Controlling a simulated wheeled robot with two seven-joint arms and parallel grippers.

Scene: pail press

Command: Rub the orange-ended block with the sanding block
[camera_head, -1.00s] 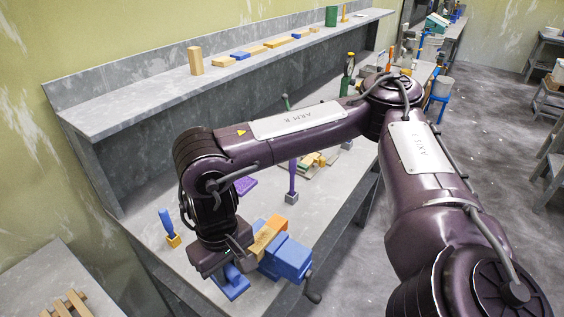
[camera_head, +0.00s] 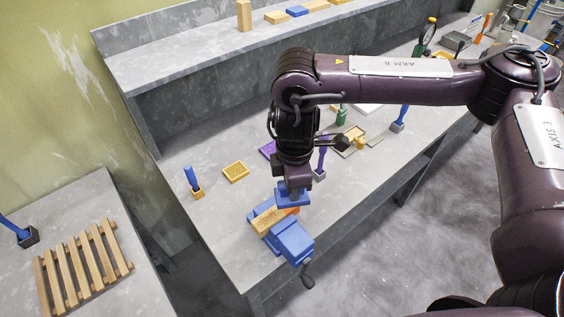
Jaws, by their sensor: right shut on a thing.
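The orange-ended block (camera_head: 270,222) is a wooden bar lying in a blue vise (camera_head: 292,242) near the bench's front edge. Its orange end (camera_head: 289,211) points to the right, below my right gripper. My right gripper (camera_head: 294,187) points down and is shut on a flat blue block with a raised grip, which looks like the sanding block (camera_head: 292,199). The sanding block is over or at the far side of the orange end. I cannot tell whether it touches. My left gripper is not in view.
The grey bench (camera_head: 220,215) also holds a blue-handled brush (camera_head: 192,182), a yellow tray (camera_head: 236,172) and a purple piece (camera_head: 268,149). The vise handle (camera_head: 307,277) sticks out past the front edge. A slatted wooden rack (camera_head: 82,268) lies on a side table.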

